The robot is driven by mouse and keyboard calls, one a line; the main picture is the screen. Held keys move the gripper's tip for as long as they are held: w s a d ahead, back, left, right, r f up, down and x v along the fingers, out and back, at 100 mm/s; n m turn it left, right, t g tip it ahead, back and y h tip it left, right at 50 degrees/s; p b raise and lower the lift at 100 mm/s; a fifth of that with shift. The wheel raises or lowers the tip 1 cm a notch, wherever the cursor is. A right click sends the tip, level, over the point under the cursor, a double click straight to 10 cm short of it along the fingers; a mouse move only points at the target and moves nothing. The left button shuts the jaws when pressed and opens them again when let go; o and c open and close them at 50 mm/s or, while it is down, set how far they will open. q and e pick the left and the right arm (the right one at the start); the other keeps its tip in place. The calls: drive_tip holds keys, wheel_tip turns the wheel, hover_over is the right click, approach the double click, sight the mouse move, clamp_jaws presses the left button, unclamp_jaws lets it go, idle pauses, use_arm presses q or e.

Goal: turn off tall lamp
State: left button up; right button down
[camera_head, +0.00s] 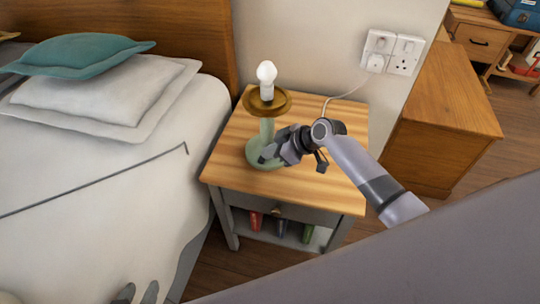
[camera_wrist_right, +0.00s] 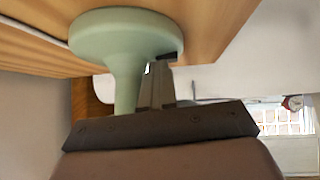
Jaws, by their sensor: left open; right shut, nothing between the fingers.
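The tall lamp (camera_head: 267,130) stands upright on the wooden nightstand, with a pale green base and stem, a brass dish and a bare white bulb (camera_head: 266,73). I cannot tell for sure whether the bulb is lit. My right gripper (camera_head: 268,156) is shut and empty, beside the lower stem just above the base. In the right wrist view, upside down, its fingertips (camera_wrist_right: 160,72) are close to the lamp's round base (camera_wrist_right: 115,32); contact is unclear. A small dark piece shows at the base by the tips. My left gripper (camera_head: 137,294) is open over the bed at the bottom edge.
The nightstand (camera_head: 330,112) has a drawer and a lower shelf with several colored items. A cord runs from the lamp area to a wall socket (camera_head: 379,52). The bed (camera_head: 75,215) with pillows is at left; a wooden cabinet (camera_head: 440,110) is at right.

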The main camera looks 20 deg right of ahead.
drive_tip(key=shift+s+f, duration=0.3)
drive_tip(key=shift+f, duration=0.25)
use_arm(q)
drive_tip(key=shift+r+p, duration=0.4)
drive_tip(key=shift+p, duration=0.1)
use_arm(e)
drive_tip(key=shift+s+a+f, duration=0.15)
drive_tip(key=shift+s+a, duration=0.4)
drive_tip(key=shift+s, duration=0.05)
drive_tip(key=r+p, duration=0.4)
drive_tip(key=r, duration=0.1)
drive_tip(key=shift+w+d+r+p, duration=0.15)
drive_tip(key=shift+w+r+p, duration=0.05)
drive_tip(key=shift+r+p, duration=0.15)
use_arm(q)
drive_tip(key=shift+s+d+r+y+p, duration=0.1)
drive_tip(key=shift+s+r, duration=0.15)
drive_tip(key=shift+r, duration=0.2)
drive_tip(key=shift+s+r+y+p, duration=0.15)
drive_tip(key=shift+s+r, duration=0.1)
drive_tip(key=shift+r, duration=0.25)
drive_tip(key=shift+s+d+r+y+p, duration=0.1)
drive_tip(key=shift+s+r, duration=0.15)
drive_tip(key=shift+r, duration=0.2)
use_arm(e)
drive_tip(key=v, duration=0.9)
drive_tip(key=shift+d, duration=0.25)
drive_tip(key=shift+s, duration=0.25)
